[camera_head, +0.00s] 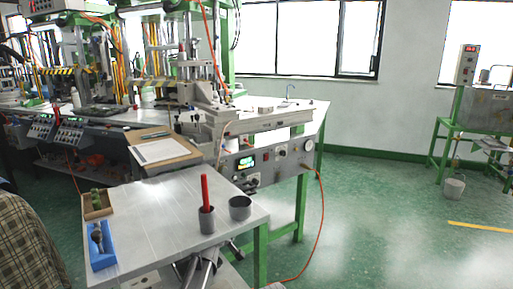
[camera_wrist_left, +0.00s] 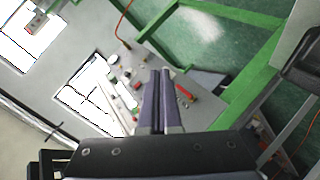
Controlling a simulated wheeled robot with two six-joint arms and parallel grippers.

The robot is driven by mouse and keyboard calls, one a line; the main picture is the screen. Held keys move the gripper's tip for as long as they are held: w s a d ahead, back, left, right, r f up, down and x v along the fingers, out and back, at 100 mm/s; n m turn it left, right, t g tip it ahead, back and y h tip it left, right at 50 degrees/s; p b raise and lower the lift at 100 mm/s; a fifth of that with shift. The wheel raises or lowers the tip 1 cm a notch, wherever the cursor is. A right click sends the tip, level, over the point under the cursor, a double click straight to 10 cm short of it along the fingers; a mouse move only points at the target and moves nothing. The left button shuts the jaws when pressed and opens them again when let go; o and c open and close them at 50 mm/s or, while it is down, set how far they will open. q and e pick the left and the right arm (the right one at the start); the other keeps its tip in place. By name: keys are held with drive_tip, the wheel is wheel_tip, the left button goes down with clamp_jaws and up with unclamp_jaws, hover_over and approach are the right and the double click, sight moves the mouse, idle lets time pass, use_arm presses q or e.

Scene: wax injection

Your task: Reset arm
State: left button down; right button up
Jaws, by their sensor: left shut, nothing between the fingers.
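My left gripper (camera_wrist_left: 158,75) shows in the left wrist view with its two dark fingers side by side, shut and with nothing between them. The grey panel (camera_wrist_left: 128,85) with knobs and buttons is beyond the fingertips, apart from them. In the head view I cannot clearly make out either gripper. A grey metal shape low at the table's front edge may be part of my arm. My right gripper is not in view.
The grey table (camera_head: 160,215) holds a blue tray (camera_head: 101,250), a wooden tray (camera_head: 97,206), a grey cup (camera_head: 240,208) and another cup (camera_head: 206,221) with a red stick (camera_head: 205,191). The machine bench (camera_head: 262,160) stands behind. Green floor (camera_head: 370,215) is open at right.

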use_arm(q)
drive_tip(key=s+a+f+m+g, duration=0.1)
drive_tip(key=s+f+g, duration=0.1)
drive_tip(key=s, duration=0.3)
drive_tip(key=s+a+f+m+g+y, duration=0.1)
drive_tip(key=s+a+f+g, duration=0.1)
drive_tip(key=s+f, duration=0.2)
drive_tip(key=s+a+f+m+g+y, duration=0.1)
drive_tip(key=s+f+m+g, duration=0.1)
drive_tip(key=s, duration=0.5)
drive_tip(key=shift+s+a+f, duration=0.25)
drive_tip(key=shift+f, duration=0.4)
drive_tip(key=s+a+f+m+g+y, duration=0.1)
drive_tip(key=s+a+f+g+y, duration=0.2)
drive_tip(key=s, duration=0.5)
drive_tip(key=s+a+f+m+g+y, duration=0.1)
drive_tip(key=s+a+g, duration=0.1)
drive_tip(key=s+a, duration=0.45)
drive_tip(key=s+d+f+m+g+b, duration=0.1)
drive_tip(key=s+d+f+m+b, duration=0.15)
drive_tip(key=d+f+b, duration=0.3)
drive_tip(key=s+d+f+m+b, duration=0.1)
drive_tip(key=s+d+f+b, duration=0.3)
drive_tip(key=d, duration=0.3)
wheel_tip(320, 180, up, 39)
drive_tip(key=p, duration=3.8)
drive_tip(key=shift+s+f+y, duration=0.15)
drive_tip(key=shift+s+y, duration=0.15)
drive_tip(key=shift+y, duration=0.1)
drive_tip(key=shift+d, duration=0.1)
